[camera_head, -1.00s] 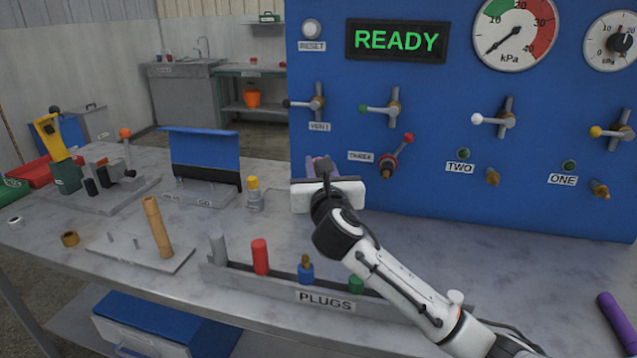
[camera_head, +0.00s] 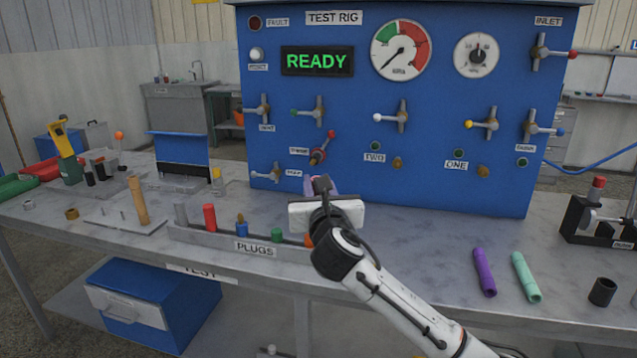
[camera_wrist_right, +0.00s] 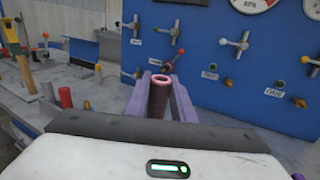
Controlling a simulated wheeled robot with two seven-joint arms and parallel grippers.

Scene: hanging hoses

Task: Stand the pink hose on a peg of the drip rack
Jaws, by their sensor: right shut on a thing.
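The pink hose (camera_wrist_right: 158,98) is a short dull-pink tube with a paler pink rim. In the right wrist view it stands between the two purple fingers of my right gripper (camera_wrist_right: 160,88), which is shut on it. In the head view my right gripper (camera_head: 320,186) is above the bench before the blue panel, and its body hides most of the hose. The drip rack (camera_head: 112,224) is a flat grey plate at the left, with a tan hose (camera_head: 138,201) upright on it and small bare pegs beside that. My left gripper is not in view.
The PLUGS tray (camera_head: 215,241) lies between the rack and my right arm. The blue test rig (camera_head: 360,150) with valves stands behind. A purple hose (camera_head: 484,272), a mint hose (camera_head: 526,277) and a dark cup (camera_head: 602,292) are at right. A tan ring (camera_head: 72,214) lies left of the rack.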

